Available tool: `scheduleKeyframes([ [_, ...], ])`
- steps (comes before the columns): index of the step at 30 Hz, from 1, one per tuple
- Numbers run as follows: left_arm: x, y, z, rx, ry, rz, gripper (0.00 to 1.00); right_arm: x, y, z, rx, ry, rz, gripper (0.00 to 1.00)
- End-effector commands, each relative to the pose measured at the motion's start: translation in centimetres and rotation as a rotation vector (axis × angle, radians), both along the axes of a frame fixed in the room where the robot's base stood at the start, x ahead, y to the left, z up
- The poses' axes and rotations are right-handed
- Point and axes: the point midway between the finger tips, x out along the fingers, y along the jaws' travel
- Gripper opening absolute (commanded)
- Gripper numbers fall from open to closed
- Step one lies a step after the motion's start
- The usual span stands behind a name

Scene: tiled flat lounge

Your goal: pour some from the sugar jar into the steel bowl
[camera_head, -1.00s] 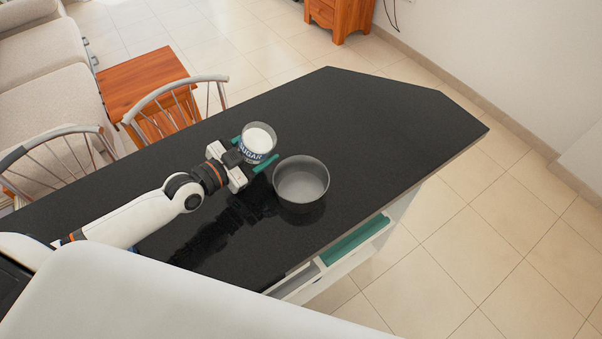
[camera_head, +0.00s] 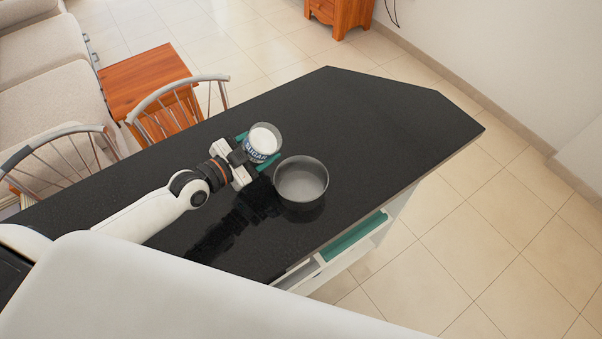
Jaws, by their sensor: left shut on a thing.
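The sugar jar (camera_head: 263,141) is a clear jar with a blue label reading SUGAR and white contents, over the black counter. My left gripper (camera_head: 260,150) is shut on it, with a green finger on each side. The jar looks close to upright, perhaps slightly tilted; I cannot tell its height above the counter. The steel bowl (camera_head: 301,182) is grey and round and stands on the counter just right of and nearer than the jar. The bowl looks empty. My right gripper is not in view.
The black counter (camera_head: 370,120) is clear to the right of and behind the bowl. Metal-backed chairs (camera_head: 174,90) stand along its far left side. An open shelf or drawer with a green item (camera_head: 352,236) is below the near edge.

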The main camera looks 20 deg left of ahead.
Motion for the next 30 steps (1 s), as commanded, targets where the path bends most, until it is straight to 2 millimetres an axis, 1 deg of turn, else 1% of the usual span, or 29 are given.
scheduleKeyframes([
  [1,0.0,0.0,0.3,0.004,-0.003,0.001,0.3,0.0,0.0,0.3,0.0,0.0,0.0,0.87],
  [30,0.0,-0.6,1.3,0.11,-0.015,0.001,0.3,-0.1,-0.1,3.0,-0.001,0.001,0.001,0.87],
])
